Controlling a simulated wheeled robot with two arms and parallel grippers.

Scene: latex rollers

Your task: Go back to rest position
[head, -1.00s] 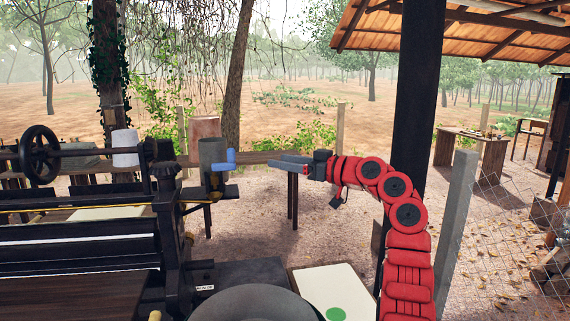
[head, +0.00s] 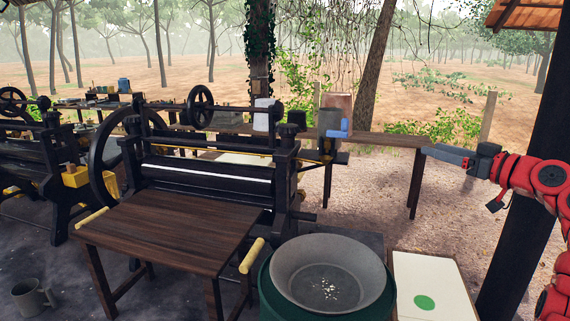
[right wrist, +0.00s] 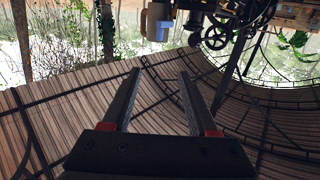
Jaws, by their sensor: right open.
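My right gripper (head: 447,155) is held out in the air at the right of the head view, level and pointing left, with its red arm coming in from the right edge. In the right wrist view its two fingers (right wrist: 160,76) are spread apart with nothing between them. It is apart from the blue-handled item (head: 338,132) at the right end of the roller machine (head: 215,172). My left gripper is not in the head view.
A grey basin (head: 328,268) on a green drum stands in front. A board with a green dot (head: 426,272) lies right of it. A wooden table (head: 168,232) adjoins the machine. A mug (head: 34,299) is at lower left. A dark post (head: 530,215) stands near my right arm.

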